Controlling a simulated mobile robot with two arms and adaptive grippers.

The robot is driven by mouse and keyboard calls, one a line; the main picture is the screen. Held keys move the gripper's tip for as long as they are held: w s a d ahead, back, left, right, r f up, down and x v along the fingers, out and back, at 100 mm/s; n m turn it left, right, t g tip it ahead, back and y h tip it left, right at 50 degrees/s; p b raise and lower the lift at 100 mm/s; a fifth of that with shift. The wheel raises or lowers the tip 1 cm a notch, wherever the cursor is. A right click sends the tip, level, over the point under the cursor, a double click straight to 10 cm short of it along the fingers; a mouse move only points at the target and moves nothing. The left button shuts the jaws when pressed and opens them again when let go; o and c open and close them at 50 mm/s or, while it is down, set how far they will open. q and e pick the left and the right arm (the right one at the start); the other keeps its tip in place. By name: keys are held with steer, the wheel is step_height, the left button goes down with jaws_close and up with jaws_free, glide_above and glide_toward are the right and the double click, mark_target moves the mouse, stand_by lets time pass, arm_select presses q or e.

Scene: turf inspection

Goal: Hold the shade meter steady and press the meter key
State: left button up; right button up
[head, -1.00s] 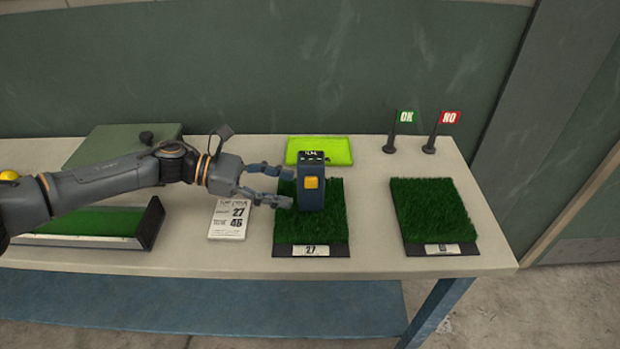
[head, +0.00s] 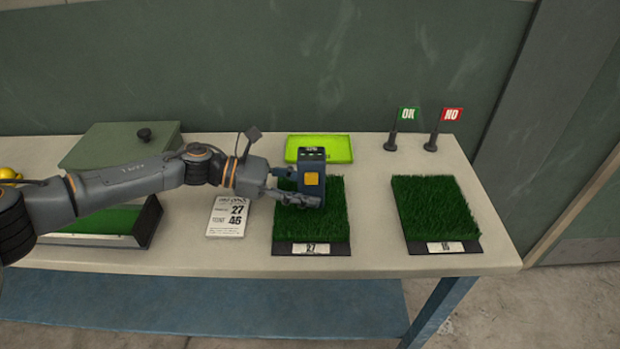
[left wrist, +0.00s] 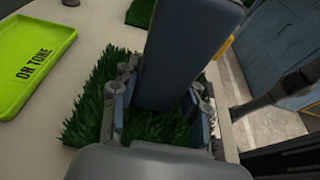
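The shade meter (head: 313,182), a dark blue upright block with a yellow-orange key (head: 312,179) on its front, stands on the turf sample (head: 333,222) labelled 27. My left gripper (head: 307,188) reaches it from the left, with one finger in front of its lower body and one behind. In the left wrist view the meter (left wrist: 183,50) rises between the two fingers (left wrist: 160,103). The fingers are close to its sides, but whether both touch cannot be told. My right gripper is not in view.
A green tray (head: 340,149), marked ON TONE in the left wrist view (left wrist: 28,60), lies behind the meter. A second turf sample (head: 435,210), OK flag (head: 408,115) and NO flag (head: 451,115) are right. Bare tabletop (head: 375,215) separates the samples.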

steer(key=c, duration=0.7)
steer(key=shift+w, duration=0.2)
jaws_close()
